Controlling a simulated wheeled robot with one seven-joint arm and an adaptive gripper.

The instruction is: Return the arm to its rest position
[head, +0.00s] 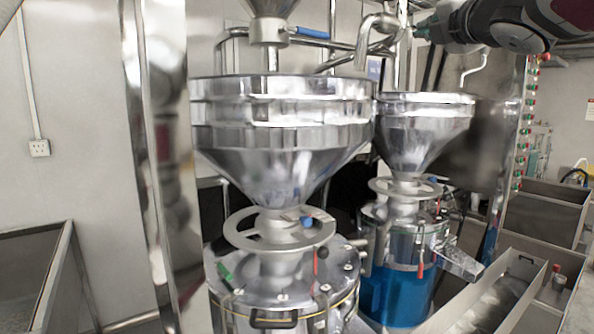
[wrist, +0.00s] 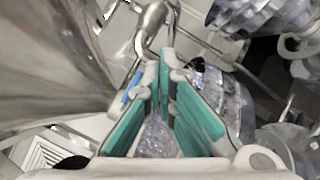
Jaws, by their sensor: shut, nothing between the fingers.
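My arm reaches in from the top right of the head view, high above the machines. My gripper (head: 424,30) is at its left end, near a bent steel pipe (head: 376,38) and above the rear hopper (head: 424,125). In the wrist view the teal-padded fingers of my gripper (wrist: 167,60) are together at the tips. Nothing shows held between them. A curved steel pipe (wrist: 150,24) appears just beyond the tips; I cannot tell whether they touch. Part of my gripper is hidden behind the pipework in the head view.
A large front hopper (head: 275,145) stands on a steel grinder body, under a feed spout with a blue handle (head: 310,33). A blue-banded grinder (head: 396,292) stands behind it. A post with buttons (head: 518,130) rises at right. Metal bins (head: 548,215) line the right side.

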